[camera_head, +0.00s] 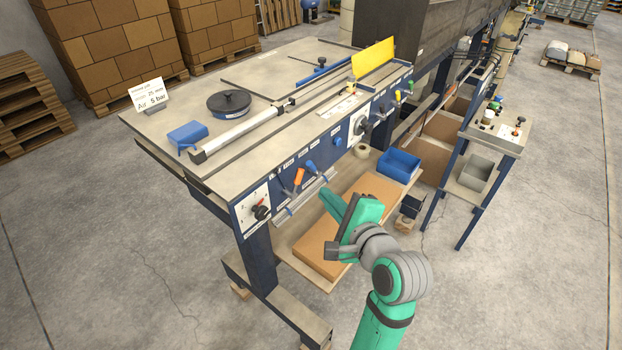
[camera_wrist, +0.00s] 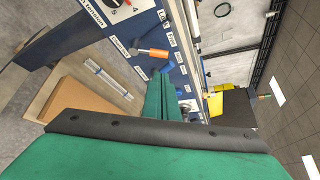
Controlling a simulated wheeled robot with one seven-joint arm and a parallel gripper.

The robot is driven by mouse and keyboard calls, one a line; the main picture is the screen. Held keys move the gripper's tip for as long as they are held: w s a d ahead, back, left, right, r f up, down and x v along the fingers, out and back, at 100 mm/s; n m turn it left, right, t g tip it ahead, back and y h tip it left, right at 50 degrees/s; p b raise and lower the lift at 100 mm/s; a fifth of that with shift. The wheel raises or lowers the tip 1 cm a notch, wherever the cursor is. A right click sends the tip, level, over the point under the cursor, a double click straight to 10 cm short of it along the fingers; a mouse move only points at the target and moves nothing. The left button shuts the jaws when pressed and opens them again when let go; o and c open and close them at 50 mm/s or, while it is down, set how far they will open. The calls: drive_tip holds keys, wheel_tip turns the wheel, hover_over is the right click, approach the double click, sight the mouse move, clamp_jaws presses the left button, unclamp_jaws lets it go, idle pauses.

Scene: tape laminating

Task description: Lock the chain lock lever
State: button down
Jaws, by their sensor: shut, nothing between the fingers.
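A lever with an orange handle (camera_head: 298,177) sits on the blue front panel of the table, near its left end. It also shows in the wrist view (camera_wrist: 153,52), sticking out sideways from a dark pivot beside a label that seems to read "Lock". My gripper (camera_head: 325,191) is shut and empty, in front of the panel, to the right of and slightly below the orange handle. In the wrist view my green fingertips (camera_wrist: 163,76) lie together just below the orange handle in the picture, close to blue parts. I cannot tell whether they touch anything.
A rotary dial (camera_head: 260,212) is at the panel's left end, and a blue knob (camera_head: 338,140) is further right. A metal rail (camera_head: 302,200) runs below the levers. A cardboard sheet (camera_head: 345,225) and a blue bin (camera_head: 399,165) are on the lower shelf.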

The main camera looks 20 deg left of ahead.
drive_tip(key=x, duration=1)
idle(0.5)
drive_tip(key=shift+s+a+r+n, duration=0.1)
drive_tip(key=shift+s+n, duration=0.05)
drive_tip(key=shift+n, duration=0.15)
